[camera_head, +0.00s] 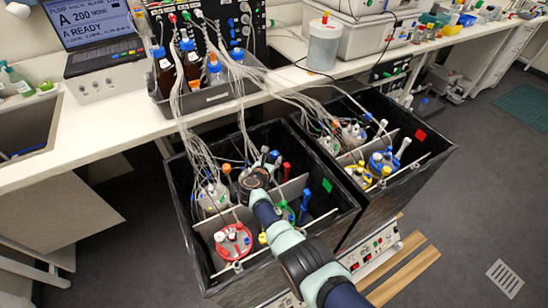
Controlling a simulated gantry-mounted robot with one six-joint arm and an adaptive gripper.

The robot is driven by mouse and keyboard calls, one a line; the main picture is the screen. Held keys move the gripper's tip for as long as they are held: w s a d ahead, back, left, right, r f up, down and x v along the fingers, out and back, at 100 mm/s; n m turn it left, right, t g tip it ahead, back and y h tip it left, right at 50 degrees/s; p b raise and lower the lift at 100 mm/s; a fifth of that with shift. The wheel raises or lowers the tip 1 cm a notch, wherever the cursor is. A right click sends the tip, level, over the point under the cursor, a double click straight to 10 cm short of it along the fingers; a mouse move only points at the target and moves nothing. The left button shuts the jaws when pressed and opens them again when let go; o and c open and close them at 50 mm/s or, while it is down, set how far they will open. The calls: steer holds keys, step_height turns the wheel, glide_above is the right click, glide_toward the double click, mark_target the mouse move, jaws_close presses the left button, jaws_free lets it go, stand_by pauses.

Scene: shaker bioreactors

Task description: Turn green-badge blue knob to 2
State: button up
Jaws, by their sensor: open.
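The green badge (327,185) is on the inner right wall of the left black box (352,208). Inside this box, a blue upright part (305,200) stands on a lid near the badge; I cannot tell whether it is the knob, and no scale marks are readable. My arm reaches in from the lower right over the box. My gripper (258,176) is open, dark and small in the view, above the middle of the box, left of the badge. Its fingers are hard to make out, and I see nothing held. My arm hides part of the vessels below.
A red-lidded vessel (233,241) stands front left in the same box. Tubing (210,120) hangs into the box from the bottle tray (205,103) behind. The right box bears a red badge (421,134). Partitions and box walls surround the gripper.

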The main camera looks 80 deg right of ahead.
mark_target(274, 154)
steer(key=b+x, duration=0.5)
steer(key=shift+a+f, duration=0.2)
steer(key=shift+f, duration=0.15)
steer(key=shift+d+f+b, duration=0.1)
steer(key=shift+d+b, duration=0.5)
steer(key=shift+b, duration=0.2)
steer(key=shift+s+d, duration=0.1)
steer(key=shift+d, duration=0.1)
steer(key=shift+r, duration=0.2)
